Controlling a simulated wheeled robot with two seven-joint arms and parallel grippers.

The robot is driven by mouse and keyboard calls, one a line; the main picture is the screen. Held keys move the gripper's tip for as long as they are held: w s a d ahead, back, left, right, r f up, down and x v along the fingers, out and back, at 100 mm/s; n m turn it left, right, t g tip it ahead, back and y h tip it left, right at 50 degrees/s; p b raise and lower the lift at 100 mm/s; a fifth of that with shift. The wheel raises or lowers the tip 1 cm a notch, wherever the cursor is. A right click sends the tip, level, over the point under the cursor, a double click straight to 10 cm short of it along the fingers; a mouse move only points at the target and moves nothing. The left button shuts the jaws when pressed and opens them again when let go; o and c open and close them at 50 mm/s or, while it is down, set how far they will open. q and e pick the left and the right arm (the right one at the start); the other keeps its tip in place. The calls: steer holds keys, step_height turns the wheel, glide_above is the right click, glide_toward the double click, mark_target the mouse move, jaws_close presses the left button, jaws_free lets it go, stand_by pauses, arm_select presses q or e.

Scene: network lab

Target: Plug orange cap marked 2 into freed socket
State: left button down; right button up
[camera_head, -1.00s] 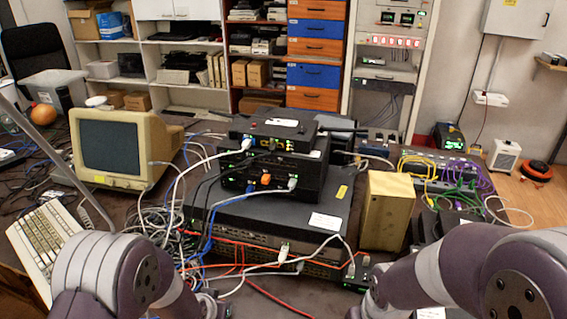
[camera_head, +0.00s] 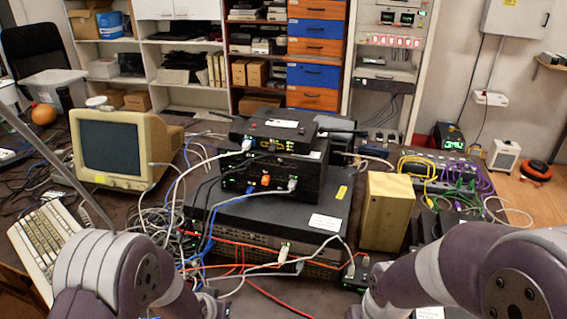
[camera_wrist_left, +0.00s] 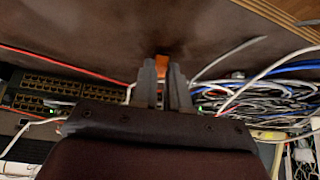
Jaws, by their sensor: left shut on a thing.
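In the left wrist view my left gripper (camera_wrist_left: 163,68) has its two grey fingers close together on a small orange cap (camera_wrist_left: 161,64), whose end shows between the tips. Its number cannot be read. The fingers point toward the brown table top. In the head view my left fingers are hidden behind my arm. Another orange plug or cap (camera_head: 266,180) sits on the front of the middle black box (camera_head: 310,182) in the stack. Which socket is free cannot be told. My right arm is at the lower right of the head view, with its fingers not visible.
A wide black rack unit (camera_head: 228,222) lies under the stack. Red, white and blue cables crowd its front. A tan block (camera_head: 386,211) stands at its right and an old monitor (camera_head: 112,148) at its left. The wrist view shows rows of ports (camera_wrist_left: 50,85) and tangled cables (camera_wrist_left: 265,97).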

arm_select(q)
steer(key=shift+r+p, duration=1.85)
steer(key=shift+r, duration=0.4)
